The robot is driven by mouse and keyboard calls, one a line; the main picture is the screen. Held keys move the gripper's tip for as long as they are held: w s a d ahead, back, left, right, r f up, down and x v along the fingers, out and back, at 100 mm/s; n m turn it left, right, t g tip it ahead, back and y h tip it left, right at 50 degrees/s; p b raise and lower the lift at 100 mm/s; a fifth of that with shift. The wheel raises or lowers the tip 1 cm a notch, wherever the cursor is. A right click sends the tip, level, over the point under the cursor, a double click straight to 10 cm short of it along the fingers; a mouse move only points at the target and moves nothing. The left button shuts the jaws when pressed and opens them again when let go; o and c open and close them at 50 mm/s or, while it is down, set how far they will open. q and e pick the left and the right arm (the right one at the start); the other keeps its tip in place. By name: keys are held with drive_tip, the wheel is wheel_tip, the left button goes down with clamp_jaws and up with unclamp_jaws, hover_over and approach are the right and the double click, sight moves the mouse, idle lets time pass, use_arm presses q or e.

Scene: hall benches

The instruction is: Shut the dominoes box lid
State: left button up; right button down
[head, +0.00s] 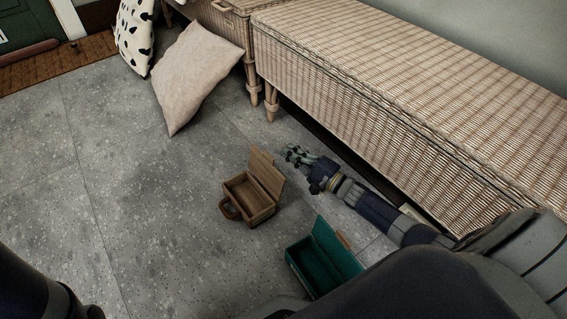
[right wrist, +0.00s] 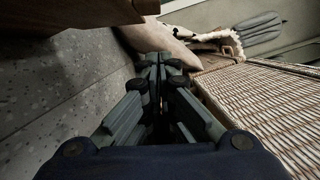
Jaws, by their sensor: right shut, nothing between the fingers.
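A small brown wooden box (head: 248,197) with a curved handle stands open on the grey floor in the head view. Its lid (head: 266,171) stands up on the side facing my right gripper. A green-lined box (head: 318,262), also open, stands nearer to me; I cannot tell from any label which one holds dominoes. My right gripper (head: 298,155) is shut and empty, just right of the wooden lid's upper edge, beside the bench. In the right wrist view its fingers (right wrist: 160,68) are together, and a dark brown panel (right wrist: 60,22), seemingly the wooden lid, fills the upper left. My left gripper is out of view.
A long wicker bench (head: 400,110) runs along the right, close to my right arm. A pale pillow (head: 193,75) and a spotted one (head: 135,35) lean at the back. A brown mat (head: 70,62) lies far left. The floor left of the boxes is clear.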

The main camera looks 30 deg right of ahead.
sight(266, 170)
drive_tip(key=shift+s+a+r+b, duration=0.2)
drive_tip(key=shift+s+a+b, duration=0.05)
drive_tip(key=shift+a, duration=0.55)
drive_tip(key=shift+s+a+r+b, duration=0.15)
drive_tip(key=shift+s+a+b, duration=0.05)
drive_tip(key=shift+a, duration=0.6)
drive_tip(key=shift+r, duration=0.1)
